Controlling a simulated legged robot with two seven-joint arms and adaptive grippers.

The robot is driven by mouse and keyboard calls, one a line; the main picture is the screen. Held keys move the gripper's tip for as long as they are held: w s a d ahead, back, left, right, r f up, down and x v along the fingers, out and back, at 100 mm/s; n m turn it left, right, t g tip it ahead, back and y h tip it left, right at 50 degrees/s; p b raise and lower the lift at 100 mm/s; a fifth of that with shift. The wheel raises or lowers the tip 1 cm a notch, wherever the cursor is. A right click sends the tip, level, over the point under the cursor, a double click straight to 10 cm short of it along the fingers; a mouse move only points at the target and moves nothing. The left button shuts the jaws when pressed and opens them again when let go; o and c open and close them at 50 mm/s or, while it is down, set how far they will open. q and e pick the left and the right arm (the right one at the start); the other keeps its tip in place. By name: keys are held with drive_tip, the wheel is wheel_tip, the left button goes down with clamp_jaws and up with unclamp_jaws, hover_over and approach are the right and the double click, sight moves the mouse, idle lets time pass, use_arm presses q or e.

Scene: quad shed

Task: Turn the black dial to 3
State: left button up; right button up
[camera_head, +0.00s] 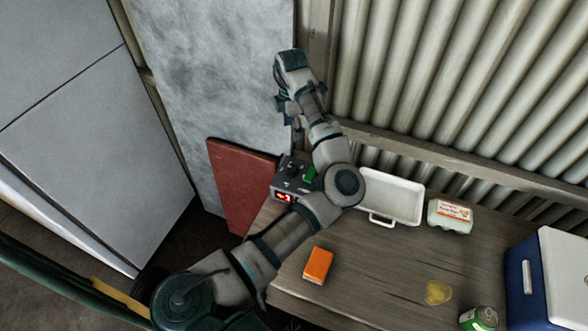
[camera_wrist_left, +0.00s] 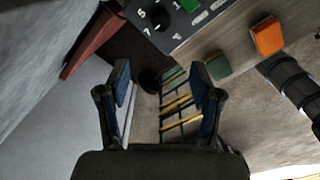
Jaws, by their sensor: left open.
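The black dial (camera_head: 293,171) sits on top of a grey control box (camera_head: 284,186) with a lit red display at the left end of the table. In the left wrist view the dial (camera_wrist_left: 161,19) is at the top, with white numbers including 5 and 7 beside it. Its pointer setting is not readable. A green piece (camera_wrist_left: 189,4) is to its right on the box. My left gripper (camera_wrist_left: 162,88) is open and empty, its fingers apart from the dial. In the head view the gripper (camera_head: 284,102) is above and beyond the box. My right gripper is not in view.
On the wooden table (camera_head: 385,265) are an orange block (camera_head: 318,265), a white open container (camera_head: 391,199), an egg carton (camera_head: 450,216), a green can (camera_head: 479,319) and a blue cooler (camera_head: 552,283). A red board (camera_head: 240,185) leans beside the box. Corrugated wall stands behind.

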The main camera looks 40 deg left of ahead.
sight(292, 167)
use_arm(q)
wheel_tip(292, 167, down, 17)
drive_tip(key=shift+s+d+r+b, duration=0.1)
drive_tip(key=shift+r+b, duration=0.05)
drive_tip(key=shift+b, duration=0.95)
drive_tip(key=shift+d+f, duration=0.2)
drive_tip(key=shift+f, duration=0.4)
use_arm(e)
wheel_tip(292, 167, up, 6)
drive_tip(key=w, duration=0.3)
use_arm(q)
drive_tip(key=shift+a, duration=0.15)
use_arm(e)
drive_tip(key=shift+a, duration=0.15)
use_arm(q)
drive_tip(key=shift+a+f, duration=0.1)
drive_tip(key=shift+a, duration=0.1)
drive_tip(key=c, duration=1)
drive_tip(key=shift+c, duration=0.7)
drive_tip(key=shift+d, duration=0.15)
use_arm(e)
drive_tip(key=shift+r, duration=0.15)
